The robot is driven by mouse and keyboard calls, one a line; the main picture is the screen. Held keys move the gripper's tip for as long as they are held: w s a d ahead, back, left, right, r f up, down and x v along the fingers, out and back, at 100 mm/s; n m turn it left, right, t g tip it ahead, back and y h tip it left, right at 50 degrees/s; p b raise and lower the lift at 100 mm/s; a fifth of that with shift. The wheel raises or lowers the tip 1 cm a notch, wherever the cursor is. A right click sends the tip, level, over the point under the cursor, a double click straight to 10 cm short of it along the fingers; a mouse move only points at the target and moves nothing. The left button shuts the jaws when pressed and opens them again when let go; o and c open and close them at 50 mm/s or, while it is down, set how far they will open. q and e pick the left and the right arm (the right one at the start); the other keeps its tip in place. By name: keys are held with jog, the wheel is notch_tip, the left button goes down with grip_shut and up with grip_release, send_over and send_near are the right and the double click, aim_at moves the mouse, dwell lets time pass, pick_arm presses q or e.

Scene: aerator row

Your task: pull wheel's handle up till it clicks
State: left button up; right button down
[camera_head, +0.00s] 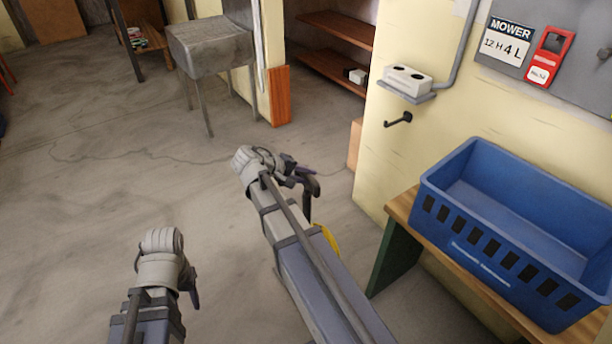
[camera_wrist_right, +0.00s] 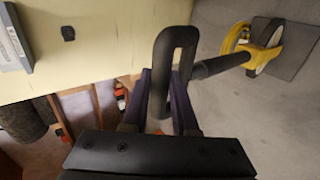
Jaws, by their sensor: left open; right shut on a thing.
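The measuring wheel's black loop handle (camera_wrist_right: 186,45) stands between the two purple fingers of my right gripper (camera_wrist_right: 170,105), which is shut on it. A dark shaft (camera_wrist_right: 222,65) runs from the handle to the yellow wheel (camera_wrist_right: 262,56) on the floor. In the head view, my right gripper (camera_head: 298,172) holds the dark handle (camera_head: 313,187) above the floor. Only a yellow edge of the wheel (camera_head: 328,238) shows there, behind my right arm. Whether the handle has clicked cannot be seen. My left gripper (camera_head: 192,287) is open and empty, low at the left, apart from the wheel.
A blue crate (camera_head: 500,262) stands on a wooden bench (camera_head: 403,205) at the right. A black hook (camera_head: 399,119) and a white box (camera_head: 407,79) on a shelf are on the yellow wall. A metal sink (camera_head: 210,45) stands at the back. The floor on the left is clear.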

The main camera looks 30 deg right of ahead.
dwell(0.4)
jog(key=shift+r+p, duration=3.1)
notch_tip(320, 180, up, 14)
jog(key=p, duration=1.3)
jog(key=shift+p, duration=0.4)
jog(key=c, duration=0.6)
grip_release()
jog(key=shift+f, duration=0.25)
jog(key=shift+c, duration=0.2)
jog(key=shift+r, duration=0.1)
jog(key=p+v, duration=0.5)
jog(key=v, duration=0.4)
